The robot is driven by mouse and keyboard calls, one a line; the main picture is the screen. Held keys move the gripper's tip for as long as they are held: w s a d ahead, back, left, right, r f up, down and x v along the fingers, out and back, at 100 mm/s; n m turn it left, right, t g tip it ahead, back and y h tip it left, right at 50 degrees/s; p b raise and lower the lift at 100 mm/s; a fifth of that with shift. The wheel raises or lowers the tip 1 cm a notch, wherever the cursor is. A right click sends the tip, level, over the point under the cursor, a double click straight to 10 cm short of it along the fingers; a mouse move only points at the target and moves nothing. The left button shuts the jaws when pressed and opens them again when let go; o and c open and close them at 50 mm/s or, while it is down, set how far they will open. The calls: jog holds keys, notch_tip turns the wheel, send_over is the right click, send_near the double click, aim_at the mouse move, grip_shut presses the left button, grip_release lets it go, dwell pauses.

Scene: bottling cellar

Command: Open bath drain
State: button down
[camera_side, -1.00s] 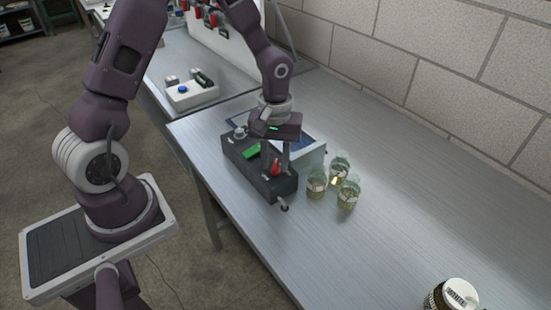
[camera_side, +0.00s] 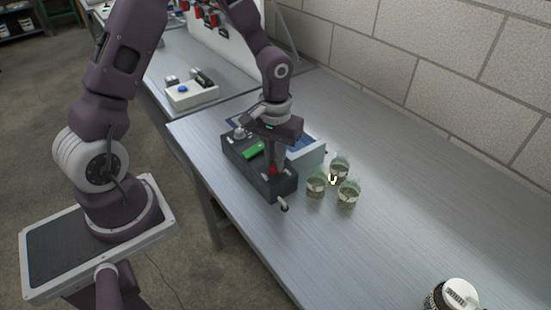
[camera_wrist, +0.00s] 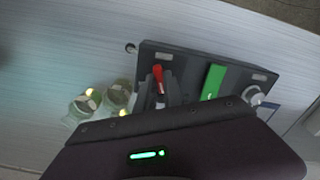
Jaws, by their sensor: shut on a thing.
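A dark grey bath unit (camera_side: 236,161) sits on the metal bench; its top also shows in the wrist view (camera_wrist: 196,62). It carries a red lever (camera_wrist: 157,72) near one end, a green piece (camera_wrist: 213,81) and a round pale knob (camera_wrist: 252,95). A small spout (camera_side: 284,204) sticks out of its front end. My gripper (camera_wrist: 160,94) points down over the unit and is shut on the red lever, whose red tip stands out past the fingers. In the side view the fingers partly hide the lever (camera_side: 273,169).
Three glass jars (camera_side: 347,194) with pale liquid stand close to the right of the unit. A light box (camera_side: 308,153) is behind it. A lidded jar (camera_side: 455,296) stands at the near right. The bench between is clear.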

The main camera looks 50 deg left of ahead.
jog(key=m, duration=1.3)
jog(key=shift+m, duration=0.3)
dwell(0.3)
jog(key=c, duration=1.5)
grip_release()
jog(key=shift+o, duration=0.2)
notch_tip(320, 180, up, 7)
jog(key=shift+r, duration=0.1)
